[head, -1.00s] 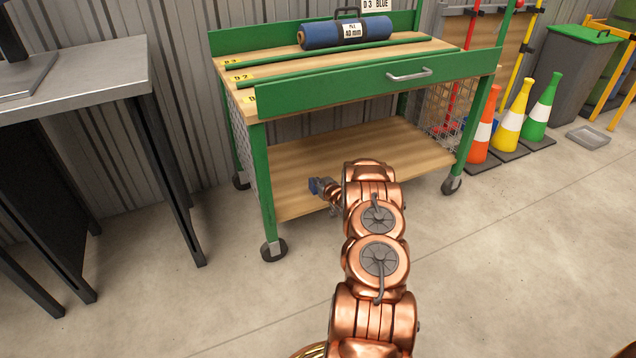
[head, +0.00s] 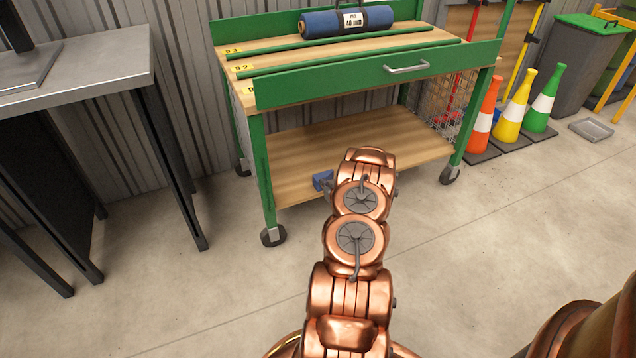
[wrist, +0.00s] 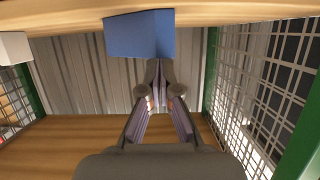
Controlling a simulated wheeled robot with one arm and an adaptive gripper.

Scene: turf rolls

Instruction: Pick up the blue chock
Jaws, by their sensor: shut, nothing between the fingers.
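In the wrist view the blue chock (wrist: 138,35) is large at the top, against a wooden board. My gripper (wrist: 158,72) is shut and empty, its fingertips at the lower edge of the chock in that picture. I cannot tell whether they touch it. In the head view my arm mostly hides the gripper.
The green cart (head: 375,78) carries a blue roll (head: 345,20) and green bars on top. A grey table (head: 75,75) stands left. Traffic cones (head: 513,110) and a grey bin (head: 585,65) stand right. A white block (wrist: 14,47) shows in the wrist view. Floor in front is clear.

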